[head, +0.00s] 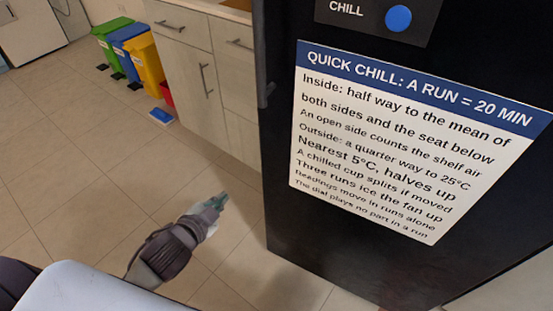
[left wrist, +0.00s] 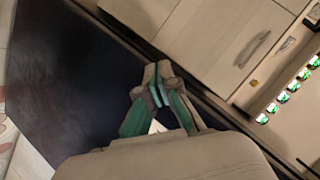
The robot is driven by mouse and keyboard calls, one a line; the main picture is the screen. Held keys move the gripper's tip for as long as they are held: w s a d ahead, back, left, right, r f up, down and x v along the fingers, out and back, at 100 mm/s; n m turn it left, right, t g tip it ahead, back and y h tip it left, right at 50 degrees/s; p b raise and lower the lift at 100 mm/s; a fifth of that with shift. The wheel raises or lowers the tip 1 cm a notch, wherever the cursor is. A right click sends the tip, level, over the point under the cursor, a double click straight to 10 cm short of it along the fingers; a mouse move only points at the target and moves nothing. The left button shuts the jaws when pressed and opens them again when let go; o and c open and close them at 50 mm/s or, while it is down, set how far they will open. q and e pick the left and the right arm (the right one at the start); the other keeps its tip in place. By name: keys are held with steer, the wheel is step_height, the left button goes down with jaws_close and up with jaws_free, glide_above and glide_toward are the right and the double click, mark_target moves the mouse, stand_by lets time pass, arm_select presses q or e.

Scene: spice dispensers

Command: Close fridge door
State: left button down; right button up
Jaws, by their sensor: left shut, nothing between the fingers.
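The fridge (head: 280,215) is a tall black body at the right of the head view. Its front carries a white and blue printed sign (head: 410,140) and a blue round button (head: 398,18) beside the word CHILL. A black panel (left wrist: 65,85) fills the left of the left wrist view; I cannot tell whether it is the door or the side. I cannot tell how far the door stands open. My left gripper (head: 220,201) is shut and empty, low over the floor to the left of the fridge. Its closed fingers also show in the left wrist view (left wrist: 157,82). My right gripper is not in view.
Pale cabinets (head: 185,75) with bar handles stand beyond the fridge. Green, blue and yellow bins (head: 146,62) stand behind left, with a small blue object (head: 161,116) on the floor. The tiled floor (head: 80,175) at left is clear. Several small green-lit items (left wrist: 281,97) show at right.

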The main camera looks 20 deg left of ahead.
arm_select(q)
steer(key=w+d+r+m+t+h, duration=0.1)
steer(key=w+r+m+t+h, duration=0.35)
steer(key=m, duration=0.45)
steer(key=m+g+h, duration=0.8)
steer(key=m+h, duration=0.2)
steer(key=m, duration=0.1)
glide_toward(291, 160)
steer(key=d, duration=0.4)
steer(key=shift+w+d+f+t+b, duration=0.1)
steer(key=shift+w+d+t+b, duration=0.1)
steer(key=shift+w+d, duration=0.3)
steer(key=shift+w+d+t+b, duration=0.1)
steer(key=shift+w+d+b, duration=0.1)
steer(key=shift+w, duration=0.95)
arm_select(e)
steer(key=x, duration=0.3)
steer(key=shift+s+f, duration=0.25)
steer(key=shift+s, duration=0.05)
